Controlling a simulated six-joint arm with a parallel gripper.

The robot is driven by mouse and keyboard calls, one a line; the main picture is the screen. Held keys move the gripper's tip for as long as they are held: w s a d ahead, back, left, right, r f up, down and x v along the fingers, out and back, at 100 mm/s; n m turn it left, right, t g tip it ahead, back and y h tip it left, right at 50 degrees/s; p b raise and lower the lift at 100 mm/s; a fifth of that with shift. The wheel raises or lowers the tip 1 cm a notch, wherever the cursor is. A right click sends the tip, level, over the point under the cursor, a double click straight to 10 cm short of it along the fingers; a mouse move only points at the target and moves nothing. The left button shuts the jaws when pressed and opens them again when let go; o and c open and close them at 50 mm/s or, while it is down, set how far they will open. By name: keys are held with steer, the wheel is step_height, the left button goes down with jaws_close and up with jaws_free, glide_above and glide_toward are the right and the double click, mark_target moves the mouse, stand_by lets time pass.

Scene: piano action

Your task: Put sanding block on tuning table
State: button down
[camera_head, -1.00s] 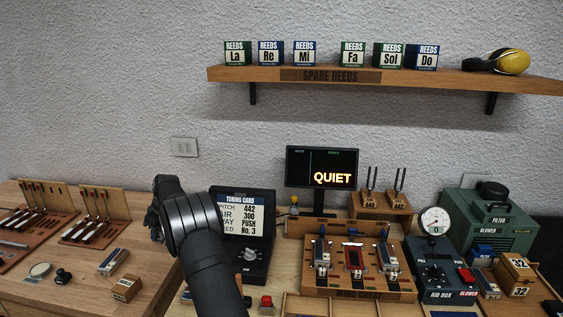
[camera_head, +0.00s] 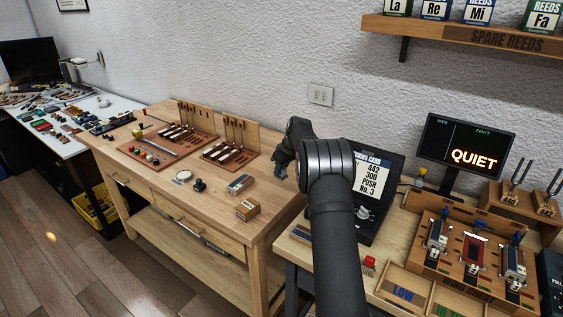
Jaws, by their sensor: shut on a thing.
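My gripper (camera_head: 281,171) hangs at the right end of the wooden workbench (camera_head: 160,186), partly hidden by my dark arm. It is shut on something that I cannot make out. I cannot tell for certain which thing is the sanding block. A small grey-and-wood block (camera_head: 240,184) lies on the workbench, left of and apart from my gripper. The tuning table (camera_head: 402,254) is the light wooden table at the right, with the tuning card stand (camera_head: 372,190) at its back left.
A small cardboard box (camera_head: 247,209) stands near the workbench's front edge. A red button piece (camera_head: 369,263) and a divided wooden tray (camera_head: 418,285) are at the tuning table's front. The wind chest (camera_head: 470,262) and monitor (camera_head: 463,150) stand farther right. A gap separates the tables.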

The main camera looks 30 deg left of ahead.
mark_target(281, 175)
steer(key=shift+f, duration=1.6)
steer(key=shift+f, duration=0.15)
steer(key=c, duration=1.2)
jaws_free()
steer(key=w+v, duration=0.1)
steer(key=v, duration=1.5)
steer(key=shift+s+r, duration=0.2)
steer(key=shift+s, duration=0.1)
steer(key=shift+o, duration=0.4)
steer(key=shift+d+r, duration=0.35)
steer(key=shift+r, duration=0.1)
